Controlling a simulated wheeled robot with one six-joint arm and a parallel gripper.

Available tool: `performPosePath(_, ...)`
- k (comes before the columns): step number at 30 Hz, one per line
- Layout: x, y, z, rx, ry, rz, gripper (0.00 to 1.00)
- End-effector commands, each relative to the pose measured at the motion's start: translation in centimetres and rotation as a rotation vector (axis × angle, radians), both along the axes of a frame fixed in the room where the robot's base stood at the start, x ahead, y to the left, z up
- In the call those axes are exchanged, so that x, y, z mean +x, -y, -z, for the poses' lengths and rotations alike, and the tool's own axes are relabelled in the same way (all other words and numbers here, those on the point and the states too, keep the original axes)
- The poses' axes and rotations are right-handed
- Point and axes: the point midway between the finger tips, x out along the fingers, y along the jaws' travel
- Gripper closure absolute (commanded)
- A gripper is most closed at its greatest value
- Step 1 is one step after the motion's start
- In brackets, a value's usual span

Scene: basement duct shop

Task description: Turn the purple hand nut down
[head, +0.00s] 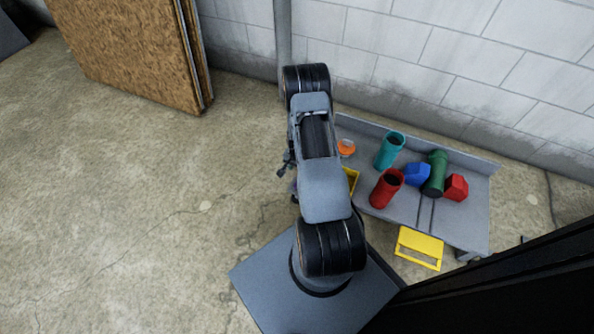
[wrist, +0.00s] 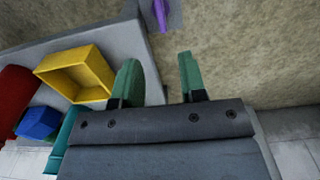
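A purple piece, likely the hand nut (wrist: 161,14), shows at the top edge of the wrist view beside a grey plate edge. It is cut off by the frame, so its full shape is hidden. My gripper (wrist: 158,80) has two green fingertips spread apart with nothing between them. The purple piece lies beyond the fingertips and apart from them in the wrist view. In the head view my arm hides most of the gripper, and the nut cannot be made out clearly there.
A grey bench (head: 405,207) by the block wall holds a teal cup (head: 389,151), red cup (head: 385,188), blue piece (head: 417,175), green piece (head: 435,173), red piece (head: 456,188) and orange piece (head: 346,148). A yellow tray (wrist: 76,73) is left of my fingers. Bare floor lies left.

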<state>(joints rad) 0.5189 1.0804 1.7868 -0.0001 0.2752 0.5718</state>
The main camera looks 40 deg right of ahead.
Motion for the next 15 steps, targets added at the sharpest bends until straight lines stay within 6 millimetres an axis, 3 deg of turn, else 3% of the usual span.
performPosePath(6,-0.02,0.0,-1.42,0.0,0.0,0.0,0.62)
performPosePath(15,-0.03,-0.01,-1.48,0.001,0.0,0.0,0.62)
